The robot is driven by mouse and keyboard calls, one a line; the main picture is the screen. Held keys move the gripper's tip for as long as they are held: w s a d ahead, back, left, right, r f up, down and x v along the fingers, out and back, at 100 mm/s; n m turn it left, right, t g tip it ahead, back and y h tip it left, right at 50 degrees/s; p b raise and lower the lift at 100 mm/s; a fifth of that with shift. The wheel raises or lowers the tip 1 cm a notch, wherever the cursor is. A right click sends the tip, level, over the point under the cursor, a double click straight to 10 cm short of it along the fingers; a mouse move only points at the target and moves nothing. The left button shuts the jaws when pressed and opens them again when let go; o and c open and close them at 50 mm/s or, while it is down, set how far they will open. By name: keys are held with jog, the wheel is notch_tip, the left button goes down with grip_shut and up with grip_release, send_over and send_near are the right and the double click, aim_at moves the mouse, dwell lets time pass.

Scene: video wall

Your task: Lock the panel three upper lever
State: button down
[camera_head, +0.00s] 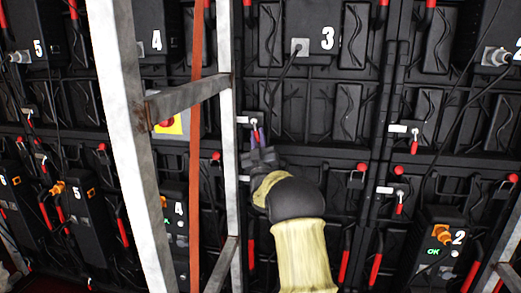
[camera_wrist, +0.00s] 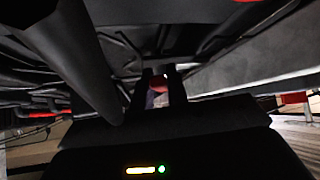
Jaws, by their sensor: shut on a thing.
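Panel three (camera_head: 310,85) is a black panel with a white 3 on its upper box, in the head view. My gripper (camera_head: 259,137) is at its lower left, beside a white tag, and my arm comes up from the bottom. In the wrist view my gripper (camera_wrist: 160,90) is shut on a red-tipped lever (camera_wrist: 159,80), whose red end shows between the two dark fingers. In the head view a bit of red shows just above the fingertips; the rest of the lever is hidden by the gripper, and its angle cannot be told.
Another red-tipped lever (camera_head: 414,144) is on the panel to the right. Black cables hang across the panels.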

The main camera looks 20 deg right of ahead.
jog(key=shift+w+a+f+m+g+h+b, duration=0.2)
jog(key=shift+m+g+h+b, duration=0.4)
jog(key=shift+m+h, duration=0.85)
jog(key=shift+w+a+f+m+g+h+b, duration=0.15)
jog(key=shift+a+m+g+h+b, duration=0.2)
jog(key=shift+m+h+b, duration=0.95)
jog(key=shift+w+a+f+m+g+h+b, duration=0.2)
jog(key=shift+m+g+h, duration=0.35)
jog(key=shift+m+h, duration=0.95)
jog(key=shift+r+m, duration=0.25)
jog(key=shift+m, duration=0.2)
jog(key=c, duration=1.4)
grip_release()
jog(key=shift+r, duration=0.1)
jog(key=v, duration=1.7)
jog(key=shift+s+a, duration=0.15)
jog(key=shift+s, duration=0.2)
